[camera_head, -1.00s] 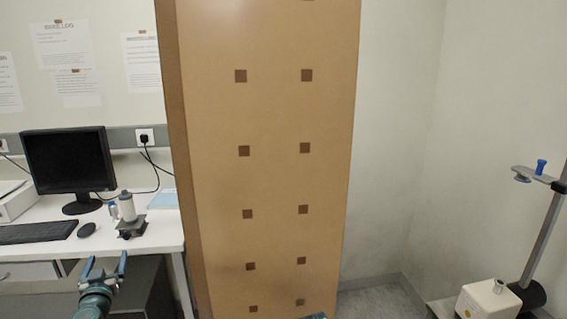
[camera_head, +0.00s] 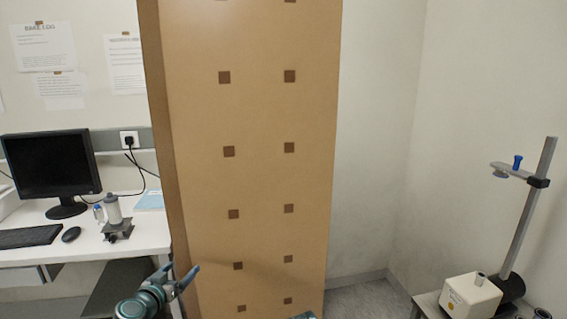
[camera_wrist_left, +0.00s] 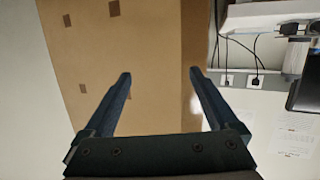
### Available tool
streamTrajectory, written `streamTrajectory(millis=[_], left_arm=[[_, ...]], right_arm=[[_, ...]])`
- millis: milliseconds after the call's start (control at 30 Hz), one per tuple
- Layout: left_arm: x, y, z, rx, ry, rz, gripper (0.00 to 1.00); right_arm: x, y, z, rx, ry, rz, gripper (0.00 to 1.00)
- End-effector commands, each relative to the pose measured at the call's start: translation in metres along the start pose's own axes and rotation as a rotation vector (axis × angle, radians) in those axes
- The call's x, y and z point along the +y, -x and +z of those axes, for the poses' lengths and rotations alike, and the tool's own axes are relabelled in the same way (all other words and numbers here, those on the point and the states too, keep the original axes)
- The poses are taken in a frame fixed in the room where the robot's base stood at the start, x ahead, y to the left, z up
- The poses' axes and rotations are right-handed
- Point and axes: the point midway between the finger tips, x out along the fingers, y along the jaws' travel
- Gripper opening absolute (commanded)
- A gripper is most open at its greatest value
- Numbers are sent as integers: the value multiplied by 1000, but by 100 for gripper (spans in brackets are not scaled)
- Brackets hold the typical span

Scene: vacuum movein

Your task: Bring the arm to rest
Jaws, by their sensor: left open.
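My left gripper (camera_head: 182,271) is at the bottom of the head view, left of centre. It is open, with nothing between its fingers. It shows in front of the lower left edge of the tall brown panel (camera_head: 262,115). In the left wrist view, both fingers (camera_wrist_left: 160,76) stand apart, with the panel (camera_wrist_left: 145,40) behind them. A small teal sliver shows at the bottom edge of the head view, too little to tell which part of me it is. My right gripper does not show.
A white desk (camera_head: 150,232) at left carries a monitor (camera_head: 50,165), keyboard (camera_head: 30,236), mouse (camera_head: 71,234) and a small grey device (camera_head: 114,215). A white box-shaped device (camera_head: 470,297) and a slanted stand (camera_head: 528,210) are at right. Some bare floor (camera_head: 362,295) shows between panel and stand.

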Motion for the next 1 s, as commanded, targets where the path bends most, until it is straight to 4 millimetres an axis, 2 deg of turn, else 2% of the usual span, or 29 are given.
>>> streamTrajectory(millis=[33,133,200,300,400,533,700,833,1000], left_arm=[[36,-7,11,-60,-6,80,93],[103,-11,42,-220,-14,227,93],[147,-5,69,-357,-22,312,93],[204,15,112,-592,-47,394,93],[242,47,154,-848,-87,401,93],[262,90,189,-1121,-151,302,93],[263,130,206,-1319,-218,119,93],[260,144,208,-1376,-242,29,93],[258,147,208,-1390,-246,-1,93]], right_arm=[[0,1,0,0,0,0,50],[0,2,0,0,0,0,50],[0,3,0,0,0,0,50],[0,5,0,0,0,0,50],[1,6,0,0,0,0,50],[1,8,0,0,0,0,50],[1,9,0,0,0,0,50],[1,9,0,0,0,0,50],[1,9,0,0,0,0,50]])
